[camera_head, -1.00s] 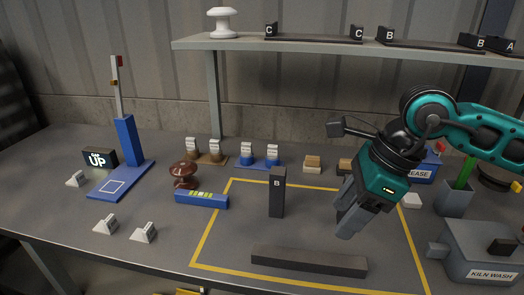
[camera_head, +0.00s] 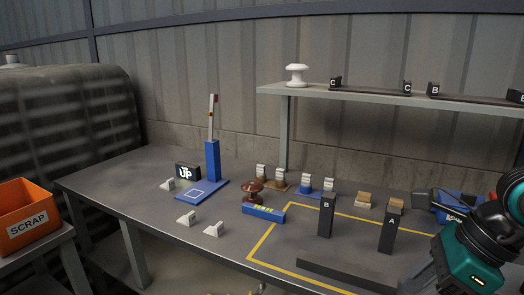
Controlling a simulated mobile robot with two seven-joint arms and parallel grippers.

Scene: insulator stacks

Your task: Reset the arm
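My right arm comes in at the lower right, with its teal wrist cut by the picture edge. The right gripper (camera_head: 418,280) points down and left near the front right of the table. Its fingertips are partly cut off, so I cannot tell whether it is open or shut. A dark upright block marked A (camera_head: 389,232) stands just left of it, apart from the wrist. A dark block marked B (camera_head: 326,216) stands further left.
A long dark bar (camera_head: 345,271) lies inside the yellow outline (camera_head: 262,244). A brown insulator (camera_head: 252,190), blue level (camera_head: 264,212) and blue stand (camera_head: 212,160) are on the table (camera_head: 130,185). A shelf (camera_head: 300,91) holds a white insulator (camera_head: 296,74). An orange SCRAP bin (camera_head: 24,215) stands left.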

